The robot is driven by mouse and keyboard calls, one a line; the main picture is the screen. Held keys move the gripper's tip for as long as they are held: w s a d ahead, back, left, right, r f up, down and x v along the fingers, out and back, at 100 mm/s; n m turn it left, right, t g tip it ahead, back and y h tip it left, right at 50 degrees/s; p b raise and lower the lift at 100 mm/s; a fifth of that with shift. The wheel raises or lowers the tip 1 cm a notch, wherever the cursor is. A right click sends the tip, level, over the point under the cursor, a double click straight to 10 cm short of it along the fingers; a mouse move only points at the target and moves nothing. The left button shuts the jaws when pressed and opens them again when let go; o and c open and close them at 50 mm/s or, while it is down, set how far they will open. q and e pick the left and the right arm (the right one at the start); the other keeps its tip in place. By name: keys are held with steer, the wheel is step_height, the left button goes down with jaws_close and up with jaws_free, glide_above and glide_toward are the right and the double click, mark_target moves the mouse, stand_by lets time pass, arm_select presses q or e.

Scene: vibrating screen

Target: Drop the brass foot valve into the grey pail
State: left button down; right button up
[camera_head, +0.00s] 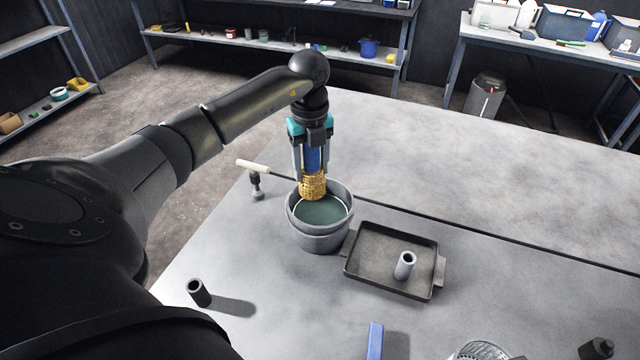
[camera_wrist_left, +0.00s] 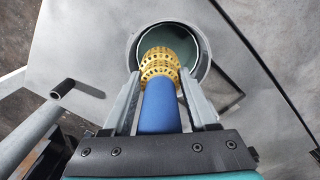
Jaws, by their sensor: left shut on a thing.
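The brass foot valve (camera_head: 313,186) has a golden perforated cage at its lower end and a blue upper part. It hangs upright over the mouth of the grey pail (camera_head: 318,241), near its back rim. My left gripper (camera_head: 312,170) is shut on the blue part. In the left wrist view, the valve (camera_wrist_left: 159,62) lies between the two fingers (camera_wrist_left: 160,95), with the pail's round rim (camera_wrist_left: 133,50) around its cage end. The pail's inside looks dark green. How far the cage reaches below the rim is hard to tell. My right gripper is not in view.
A dark tray (camera_head: 365,262) with a grey tube (camera_head: 404,265) stands right of the pail. A white-handled tool (camera_head: 254,170) stands behind left. A dark tube (camera_head: 199,292), a blue bar (camera_head: 375,341) and a wire basket (camera_head: 480,351) are nearer. The table's far right is clear.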

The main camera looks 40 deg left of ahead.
arm_select(q)
steer(key=shift+c, duration=0.6)
jaws_free()
step_height(320, 180, up, 15)
steer(key=p, duration=0.1)
steer(key=shift+r, duration=0.15)
stand_by(0.5)
